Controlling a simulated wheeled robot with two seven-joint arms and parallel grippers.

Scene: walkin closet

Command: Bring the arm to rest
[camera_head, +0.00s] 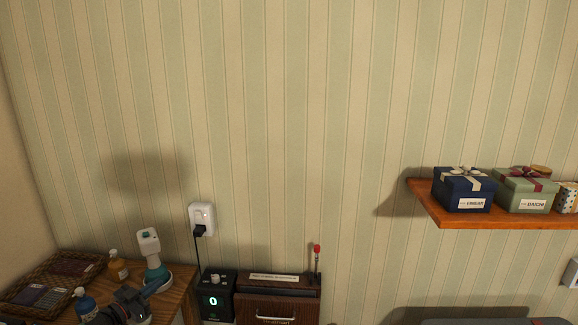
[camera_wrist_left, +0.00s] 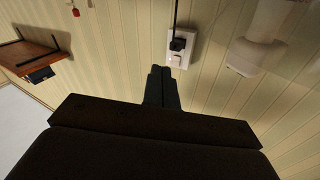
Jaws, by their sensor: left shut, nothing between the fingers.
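My left gripper (camera_head: 160,285) is low at the left in the head view, over the wooden dresser top (camera_head: 176,291). In the left wrist view its dark fingers (camera_wrist_left: 162,86) are together with nothing between them. They point toward the striped wall. My right gripper is in neither view.
A white and teal device (camera_head: 150,252), bottles (camera_head: 118,267) and a woven tray (camera_head: 75,262) stand close around the left gripper. A wall outlet (camera_head: 202,217) has a plug and cord. A black box with a digit (camera_head: 216,296) and a brown case (camera_head: 277,308) stand right. A shelf (camera_head: 440,212) holds gift boxes.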

